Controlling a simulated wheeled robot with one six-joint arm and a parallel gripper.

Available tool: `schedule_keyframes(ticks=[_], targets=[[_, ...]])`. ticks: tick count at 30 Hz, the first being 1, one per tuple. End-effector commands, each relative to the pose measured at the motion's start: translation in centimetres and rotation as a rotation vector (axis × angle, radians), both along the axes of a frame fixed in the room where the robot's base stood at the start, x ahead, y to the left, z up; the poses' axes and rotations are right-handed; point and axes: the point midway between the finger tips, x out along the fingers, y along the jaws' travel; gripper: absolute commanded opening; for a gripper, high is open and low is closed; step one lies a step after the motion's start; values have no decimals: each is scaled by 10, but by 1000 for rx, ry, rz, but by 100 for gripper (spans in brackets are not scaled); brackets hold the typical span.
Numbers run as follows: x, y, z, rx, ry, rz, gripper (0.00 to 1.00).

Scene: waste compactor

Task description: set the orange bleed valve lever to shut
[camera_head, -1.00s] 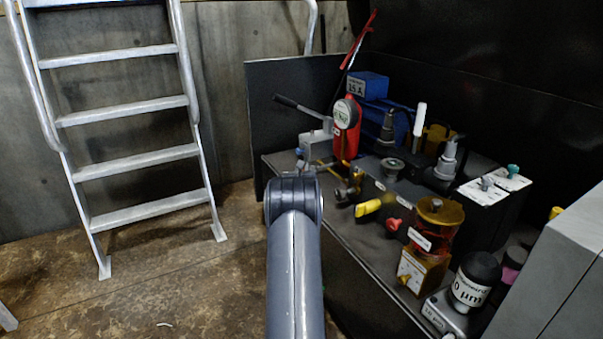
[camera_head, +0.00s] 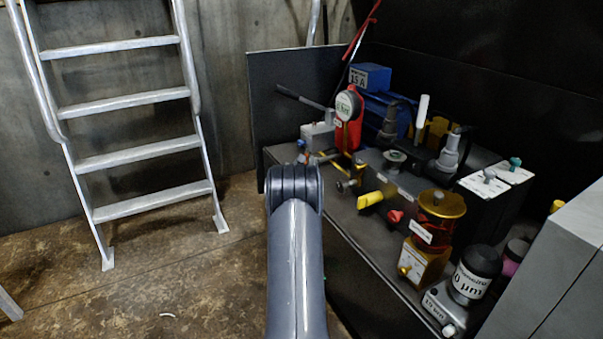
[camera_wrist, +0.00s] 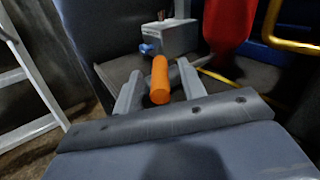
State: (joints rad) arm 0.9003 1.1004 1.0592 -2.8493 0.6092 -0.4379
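The orange bleed valve lever (camera_wrist: 160,80) shows in the wrist view as a short, rounded orange bar pointing toward the camera. My gripper (camera_wrist: 160,88) is open, with one grey finger on each side of the lever and a visible gap on both sides. The lever's end lies between the fingers; I cannot tell how deep. The lever's pivot and any shut marking are hidden. In the head view my arm covers the gripper, and I cannot make out the lever there.
A grey box with a blue fitting (camera_wrist: 168,38) and a red cylinder (camera_wrist: 228,25) stand behind the lever. On the bench are a yellow handle (camera_head: 370,199), a red knob (camera_head: 395,216) and an amber bowl (camera_head: 437,218).

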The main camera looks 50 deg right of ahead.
Motion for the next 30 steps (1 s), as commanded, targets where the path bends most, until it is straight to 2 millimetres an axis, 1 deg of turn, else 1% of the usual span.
schedule_keyframes(ticks=[12, 18, 24, 30], targets=[[-29, 54, 0, 2, 1, -3, 39], [-40, 74, 0, 2, 1, -4, 39], [-44, 82, 0, 2, 2, -4, 39], [-45, 83, 0, 2, 1, -5, 39]])
